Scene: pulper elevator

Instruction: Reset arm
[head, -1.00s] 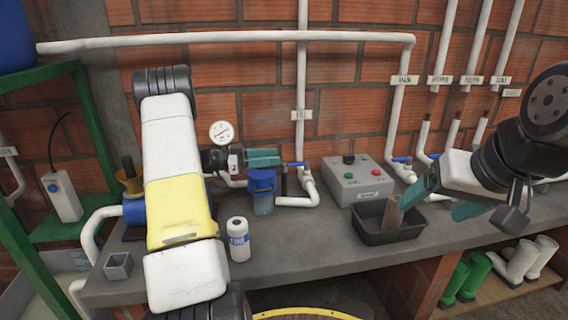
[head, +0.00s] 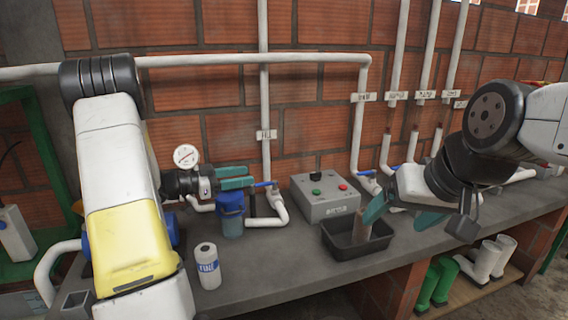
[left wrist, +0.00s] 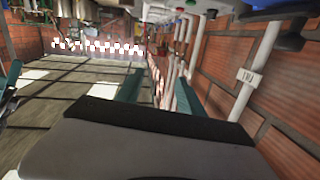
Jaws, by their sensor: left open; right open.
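My left gripper (head: 236,177) is open, its teal fingers pointing right in front of the brick wall, just above the blue-capped filter (head: 231,212) in the head view. In the left wrist view its two teal fingers (left wrist: 158,95) stand apart with nothing between them. My right gripper (head: 396,212) is open, with one teal finger over the right side of the black tray (head: 345,253). A brownish upright piece (head: 361,229) stands in the tray beside that finger; I cannot tell whether they touch.
A grey control box (head: 325,198) with buttons sits behind the tray. A white bottle (head: 207,266) stands on the grey counter (head: 275,277). A pressure gauge (head: 186,156) and white pipes line the wall. Green and white boots (head: 489,259) stand below at right.

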